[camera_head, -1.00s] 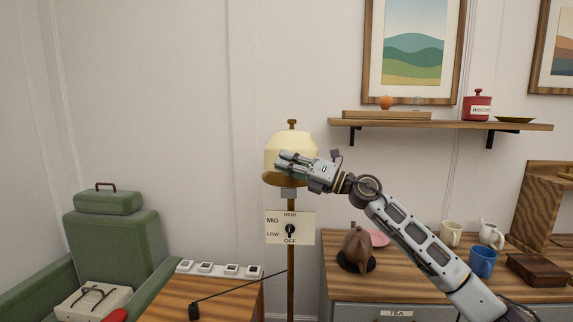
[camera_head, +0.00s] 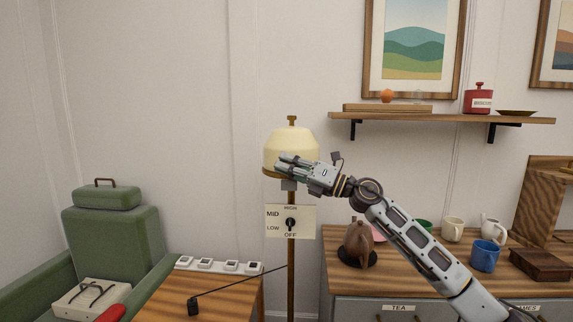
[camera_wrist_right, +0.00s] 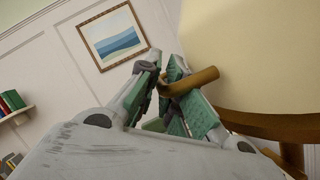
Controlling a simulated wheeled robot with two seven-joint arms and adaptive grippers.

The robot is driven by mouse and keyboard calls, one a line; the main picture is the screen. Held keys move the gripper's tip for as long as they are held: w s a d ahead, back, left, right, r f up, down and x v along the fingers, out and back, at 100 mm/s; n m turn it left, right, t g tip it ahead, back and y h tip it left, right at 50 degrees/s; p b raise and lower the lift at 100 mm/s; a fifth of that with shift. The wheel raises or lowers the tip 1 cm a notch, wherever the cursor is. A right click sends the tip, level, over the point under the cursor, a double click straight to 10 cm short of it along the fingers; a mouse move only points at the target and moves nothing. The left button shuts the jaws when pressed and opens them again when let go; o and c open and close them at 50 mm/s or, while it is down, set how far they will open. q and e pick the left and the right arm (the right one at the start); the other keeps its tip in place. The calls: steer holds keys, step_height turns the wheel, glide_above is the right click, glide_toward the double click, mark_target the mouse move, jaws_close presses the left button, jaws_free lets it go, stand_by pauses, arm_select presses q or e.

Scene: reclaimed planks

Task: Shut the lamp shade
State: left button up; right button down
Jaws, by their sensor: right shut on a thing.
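The lamp has a cream dome shade (camera_head: 291,143) with a brass-coloured rim and a knob on top, on a thin brown pole (camera_head: 291,262). My right gripper (camera_head: 284,164) is at the front of the shade, near its lower rim. In the right wrist view the shade (camera_wrist_right: 255,50) fills the upper right, and a short brown handle (camera_wrist_right: 192,81) by its rim passes between the fingers of my right gripper (camera_wrist_right: 168,88), which is shut on it. The inside of the shade is hidden. My left gripper is not in view.
A counter with a brown teapot (camera_head: 357,243) and cups is at right, under a wall shelf (camera_head: 440,118). A green armchair (camera_head: 115,235) and small side table (camera_head: 225,300) are at left.

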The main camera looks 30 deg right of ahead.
steer(key=shift+f, duration=0.5)
steer(key=shift+a+f, duration=0.2)
steer(key=c, duration=1.6)
jaws_free()
steer(key=shift+d, duration=0.2)
steer(key=shift+o, duration=0.2)
steer(key=shift+r, duration=0.15)
steer(key=shift+s, duration=0.1)
steer(key=shift+s+d, duration=0.1)
steer(key=shift+d, duration=0.05)
steer(key=v, duration=1.1)
steer(key=shift+s+d, duration=0.15)
steer(key=shift+s, duration=0.05)
